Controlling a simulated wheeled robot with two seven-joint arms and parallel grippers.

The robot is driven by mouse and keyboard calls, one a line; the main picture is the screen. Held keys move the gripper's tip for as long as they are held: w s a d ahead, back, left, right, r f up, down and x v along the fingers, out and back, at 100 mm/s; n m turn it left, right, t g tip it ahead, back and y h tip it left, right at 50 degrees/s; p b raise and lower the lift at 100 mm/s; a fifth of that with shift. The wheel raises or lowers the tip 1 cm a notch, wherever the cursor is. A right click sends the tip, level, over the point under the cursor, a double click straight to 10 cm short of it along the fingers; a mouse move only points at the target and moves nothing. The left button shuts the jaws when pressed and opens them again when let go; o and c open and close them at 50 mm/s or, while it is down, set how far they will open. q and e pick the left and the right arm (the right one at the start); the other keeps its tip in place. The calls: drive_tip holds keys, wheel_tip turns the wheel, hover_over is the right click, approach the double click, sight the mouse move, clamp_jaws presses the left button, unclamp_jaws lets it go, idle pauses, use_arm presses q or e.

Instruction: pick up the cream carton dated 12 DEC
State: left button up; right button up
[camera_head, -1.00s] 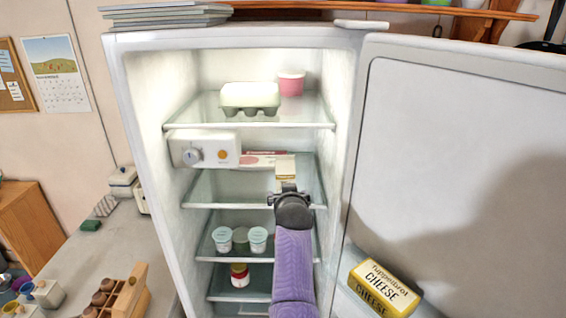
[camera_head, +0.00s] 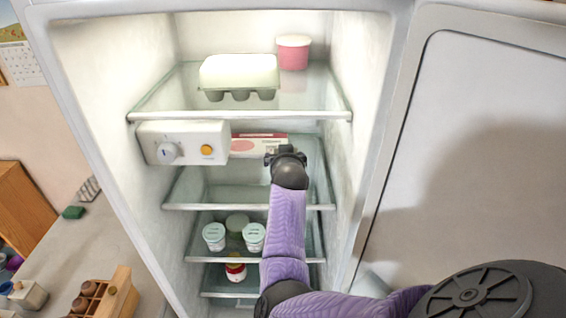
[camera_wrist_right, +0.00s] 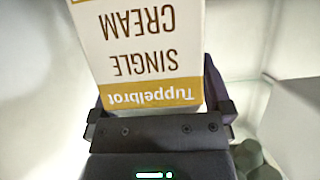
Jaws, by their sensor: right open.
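A single cream carton (camera_wrist_right: 143,45), white with a yellow band, fills the upper middle of the right wrist view, its lettering upside down. No date shows on the face I see. My right gripper (camera_wrist_right: 155,98) is open, with a dark finger on either side of the carton's near end; I cannot tell whether they touch it. In the head view my right gripper (camera_head: 285,153) is inside the fridge above the middle shelf (camera_head: 245,207), and it and the arm hide the carton. My left gripper is not in view.
A control box (camera_head: 183,142) and a flat red-and-white box (camera_head: 258,145) are left of my gripper. An egg box (camera_head: 238,76) and pink tub (camera_head: 293,52) stand above. Lidded pots (camera_head: 214,236) stand below. The fridge door (camera_head: 470,150) is open at right.

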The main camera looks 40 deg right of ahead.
drive_tip(key=shift+x, duration=0.85)
drive_tip(key=shift+s, duration=0.2)
drive_tip(key=shift+c, duration=0.3)
drive_tip(key=shift+v, duration=1.15)
drive_tip(key=c, duration=0.5)
drive_tip(key=shift+w, duration=0.15)
drive_tip(key=shift+c, duration=1.1)
drive_tip(key=shift+w+d+f, duration=0.2)
drive_tip(key=shift+w+d, duration=0.1)
drive_tip(key=c, duration=0.5)
drive_tip(key=shift+s+a+r, duration=0.1)
drive_tip(key=shift+s, duration=0.05)
clamp_jaws()
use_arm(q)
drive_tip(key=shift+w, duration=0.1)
use_arm(e)
drive_tip(key=shift+r, duration=0.1)
